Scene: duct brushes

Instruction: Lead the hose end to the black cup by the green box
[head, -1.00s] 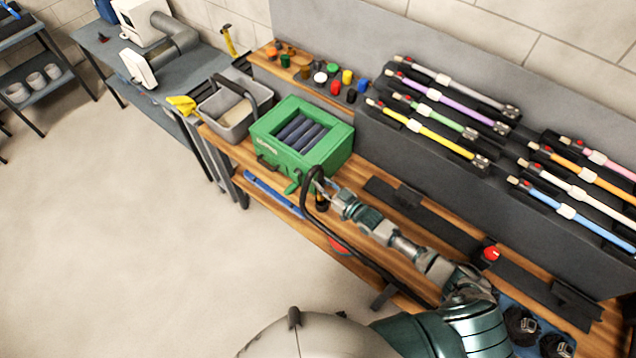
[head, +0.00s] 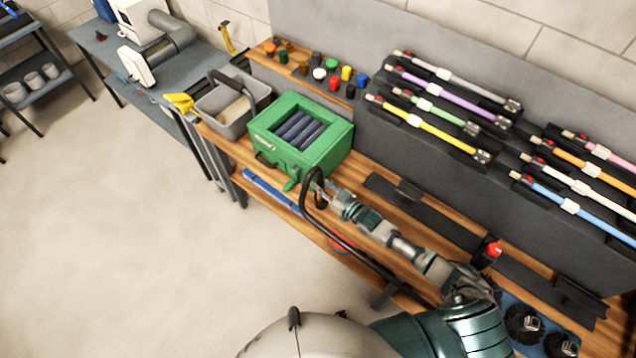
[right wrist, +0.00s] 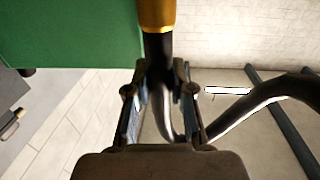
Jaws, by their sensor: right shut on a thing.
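My right gripper (head: 324,189) is shut on the black hose (head: 362,258), just in front of the green box (head: 322,157). In the right wrist view, the fingers (right wrist: 160,100) are on either side of the hose (right wrist: 160,62), close to its gold end fitting (right wrist: 157,14), which points to the picture's top. From the grip, the hose arches over and runs along the bench's front toward the lower right. The green box also fills the upper left of the right wrist view (right wrist: 70,35). A small dark shape shows under the gripper; I cannot tell whether it is the black cup. My left gripper is out of view.
A grey bin (head: 232,122) stands left of the green box. A blue bar (head: 270,191) lies along the wooden bench's front edge. Several coloured brushes (head: 440,130) hang on the grey panel behind. A red button (head: 494,249) is to the right of my arm.

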